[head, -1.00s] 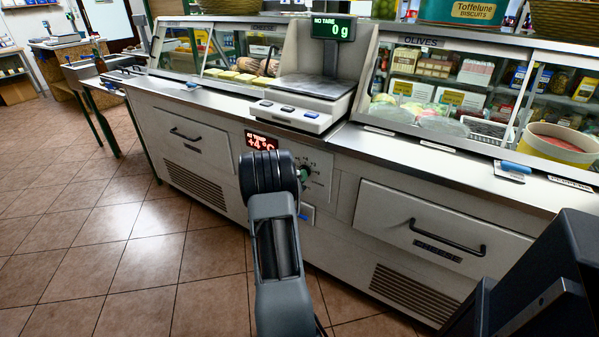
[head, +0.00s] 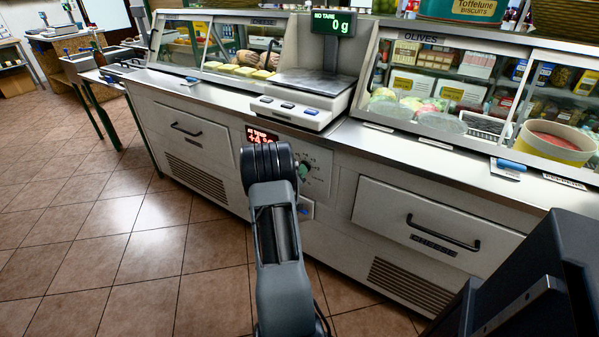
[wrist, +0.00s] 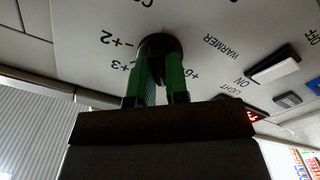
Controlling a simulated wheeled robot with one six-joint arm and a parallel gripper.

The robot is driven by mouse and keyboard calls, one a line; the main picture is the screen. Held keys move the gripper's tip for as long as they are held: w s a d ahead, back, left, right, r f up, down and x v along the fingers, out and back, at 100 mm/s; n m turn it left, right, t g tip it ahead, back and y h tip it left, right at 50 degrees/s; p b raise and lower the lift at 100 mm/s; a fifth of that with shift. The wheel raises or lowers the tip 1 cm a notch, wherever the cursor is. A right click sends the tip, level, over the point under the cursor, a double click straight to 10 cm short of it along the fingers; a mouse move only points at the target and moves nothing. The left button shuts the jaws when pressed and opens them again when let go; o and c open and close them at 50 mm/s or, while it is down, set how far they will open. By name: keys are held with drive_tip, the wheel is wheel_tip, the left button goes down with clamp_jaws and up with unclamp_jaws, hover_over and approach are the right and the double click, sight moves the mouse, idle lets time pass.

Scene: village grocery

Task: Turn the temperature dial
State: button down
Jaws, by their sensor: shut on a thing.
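The temperature dial (wrist: 158,43) is a dark round knob on the pale control panel of the counter front. In the wrist view, the two green fingers of my gripper (wrist: 158,80) are shut on it, one at each side. Printed marks such as +2, +3 and +6 stand around it. In the head view, a green part at the dial (head: 304,170) shows just right of my arm, which hides part of the panel. A red lit temperature display (head: 262,135) is above, partly covered by my arm.
The panel also carries a light rocker switch (wrist: 273,66) near WARMER, ON and LIGHT lettering. A scale (head: 300,100) stands on the counter above. Drawers with black handles (head: 443,234) flank the panel. Tiled floor (head: 120,260) is open at the left.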

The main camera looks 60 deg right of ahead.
drive_tip(key=c, duration=1.1)
unclamp_jaws()
drive_tip(key=shift+a, duration=0.1)
drive_tip(key=a+p, duration=0.1)
drive_tip(key=a, duration=1.2)
drive_tip(key=shift+w+a+p, duration=0.1)
drive_tip(key=shift+a+p, duration=0.25)
drive_tip(key=shift+p, duration=0.05)
